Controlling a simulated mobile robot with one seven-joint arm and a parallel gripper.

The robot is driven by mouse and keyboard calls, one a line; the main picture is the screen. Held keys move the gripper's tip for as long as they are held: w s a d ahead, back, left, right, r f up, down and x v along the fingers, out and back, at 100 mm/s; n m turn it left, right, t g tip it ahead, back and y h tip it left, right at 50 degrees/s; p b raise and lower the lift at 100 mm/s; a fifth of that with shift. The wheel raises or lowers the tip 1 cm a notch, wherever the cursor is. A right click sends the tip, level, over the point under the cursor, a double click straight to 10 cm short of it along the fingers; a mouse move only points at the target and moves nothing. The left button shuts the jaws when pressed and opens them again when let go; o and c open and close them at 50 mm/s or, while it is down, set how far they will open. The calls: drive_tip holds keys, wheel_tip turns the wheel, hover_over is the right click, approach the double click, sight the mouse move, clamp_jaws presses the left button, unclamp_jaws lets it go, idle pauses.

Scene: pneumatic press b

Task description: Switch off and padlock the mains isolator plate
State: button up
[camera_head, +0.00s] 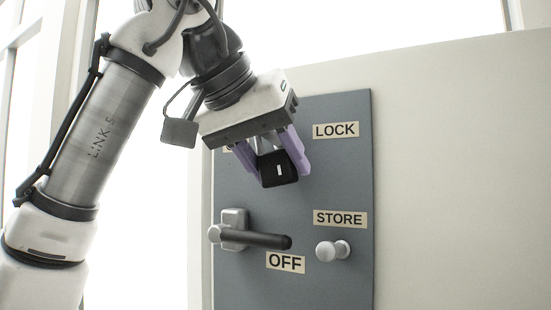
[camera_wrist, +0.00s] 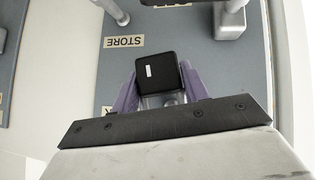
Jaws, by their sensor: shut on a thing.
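My gripper (camera_head: 276,172) has purple fingers and is shut on a black padlock (camera_head: 278,170) with a small white mark. The padlock also shows between the fingers in the wrist view (camera_wrist: 157,72). It is held in front of the grey isolator plate (camera_head: 340,180), left of and below the LOCK label (camera_head: 336,130). The dark switch handle (camera_head: 258,239) lies nearly level, pointing right, just above the OFF label (camera_head: 286,262). The light storage peg (camera_head: 333,250) under the STORE label (camera_head: 340,218) is bare. Any locking point behind my gripper is hidden.
A pale wall (camera_head: 460,180) surrounds the plate's right side and is clear. My arm covers the plate's upper left, where another label is mostly hidden. The handle and peg stick out below my gripper. Bright windows are at the left.

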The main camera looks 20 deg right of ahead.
drive_tip(key=shift+w+f, duration=0.1)
drive_tip(key=o, duration=1.3)
drive_tip(key=shift+s+a+r+b, duration=0.2)
drive_tip(key=shift+a+r+b, duration=0.1)
drive_tip(key=shift+b, duration=0.05)
drive_tip(key=s+a, duration=0.7)
drive_tip(key=a, duration=0.3)
drive_tip(key=shift+r+b, duration=0.2)
drive_tip(key=shift+b, duration=0.1)
drive_tip(key=shift+a, duration=0.1)
